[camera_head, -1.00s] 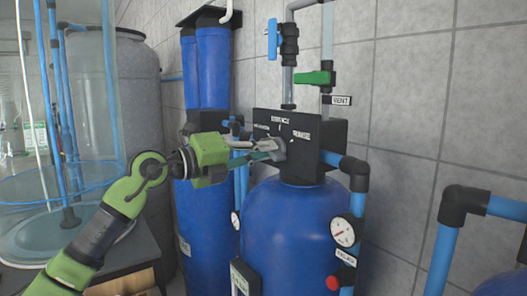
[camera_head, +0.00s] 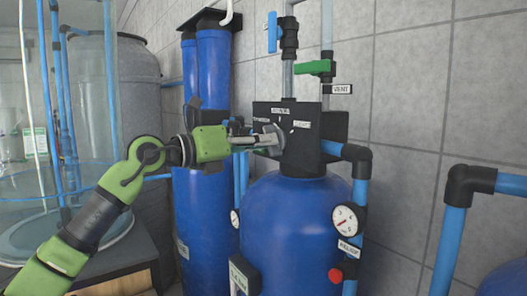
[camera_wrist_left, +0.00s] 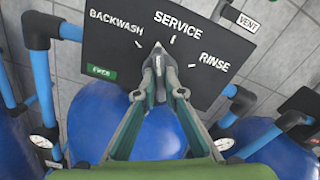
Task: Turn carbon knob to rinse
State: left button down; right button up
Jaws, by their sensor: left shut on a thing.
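The carbon knob (camera_wrist_left: 158,50) is a small grey pointer on the black valve panel (camera_wrist_left: 100,50) of the blue carbon tank (camera_head: 295,215). My left gripper (camera_wrist_left: 160,85) is shut on the knob, with fingertips on both sides of it and covering much of it. In the wrist view the visible tip points up, between the BACKWASH label (camera_wrist_left: 116,21) and the SERVICE label (camera_wrist_left: 178,25). The RINSE label (camera_wrist_left: 214,62) lies to its right. In the head view the left gripper (camera_head: 268,140) reaches the panel from the left. My right gripper is in neither view.
A green vent handle (camera_head: 314,67) and a blue valve handle (camera_head: 273,33) sit above the panel. Blue pipes with a black elbow (camera_head: 355,155) and a gauge (camera_head: 347,218) are at the right. Tall blue filters (camera_head: 213,70) stand behind the arm.

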pick_arm(q)
jog(key=m+b, duration=0.4)
jog(key=m, duration=1.3)
dwell(0.4)
jog(key=c, duration=2.1)
grip_release()
jog(key=shift+c, duration=0.2)
jog(key=v, duration=1.2)
